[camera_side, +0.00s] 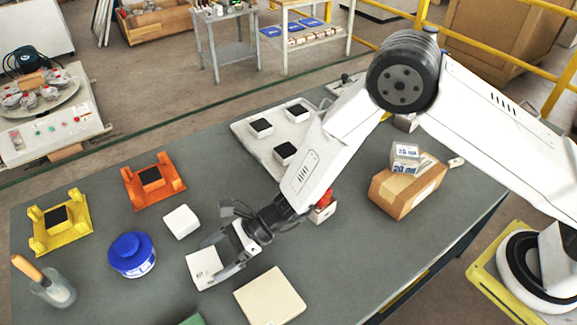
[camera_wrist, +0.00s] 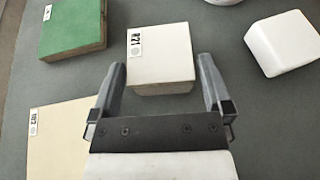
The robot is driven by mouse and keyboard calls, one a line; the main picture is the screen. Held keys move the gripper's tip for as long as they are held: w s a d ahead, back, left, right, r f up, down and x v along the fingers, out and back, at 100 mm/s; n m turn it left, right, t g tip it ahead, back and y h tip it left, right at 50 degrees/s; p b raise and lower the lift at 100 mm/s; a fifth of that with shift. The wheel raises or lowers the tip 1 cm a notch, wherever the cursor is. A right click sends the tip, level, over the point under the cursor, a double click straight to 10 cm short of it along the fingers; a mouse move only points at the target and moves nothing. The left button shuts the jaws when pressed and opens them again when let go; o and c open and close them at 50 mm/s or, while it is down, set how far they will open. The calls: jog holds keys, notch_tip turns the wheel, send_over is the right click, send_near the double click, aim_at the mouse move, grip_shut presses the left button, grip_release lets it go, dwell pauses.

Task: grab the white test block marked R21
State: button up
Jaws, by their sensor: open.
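The white block marked R21 (camera_wrist: 160,60) lies flat on the table, its label at its far left corner in the wrist view. In the side view the white block (camera_side: 203,269) is partly covered by my gripper. My gripper (camera_wrist: 164,82) is open, with one finger at each side of the block's near end. It also shows in the side view (camera_side: 222,258). Small gaps seem to show between fingers and block; whether they touch is hard to tell.
A cream tile (camera_side: 270,296) marked R2 or similar and a green block (camera_wrist: 72,27) lie close by. A white rounded block (camera_side: 181,221), a blue-lidded jar (camera_side: 132,254), and orange (camera_side: 153,181) and yellow (camera_side: 60,222) fixtures stand around. A cardboard box (camera_side: 407,186) is further right.

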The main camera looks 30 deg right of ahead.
aim_at(217, 257)
jog(key=shift+x, duration=1.55)
jog(key=shift+r, duration=0.1)
grip_shut()
